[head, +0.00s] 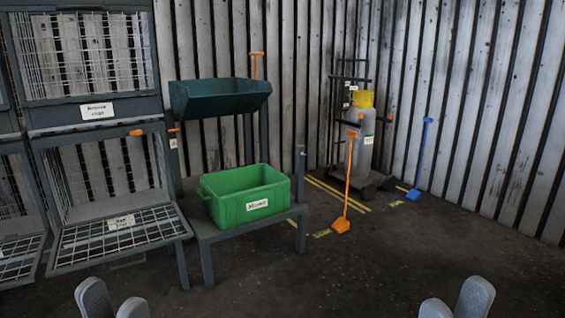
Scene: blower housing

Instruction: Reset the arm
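My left gripper (112,302) shows at the bottom left edge of the head view. Its two grey fingers are spread apart with nothing between them. My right gripper (455,304) shows at the bottom right edge. Its two grey fingers are also apart and empty. Only the finger ends show; the rest of both arms is below the picture. Neither gripper touches anything in view.
A green bin (225,212) sits on a low grey stand (255,227), below a dark teal tray (225,104). Wire cages (75,250) stand at left. An orange shovel (349,180), a blue shovel (421,155) and a gas cylinder (362,155) stand behind. Floor at front right is clear.

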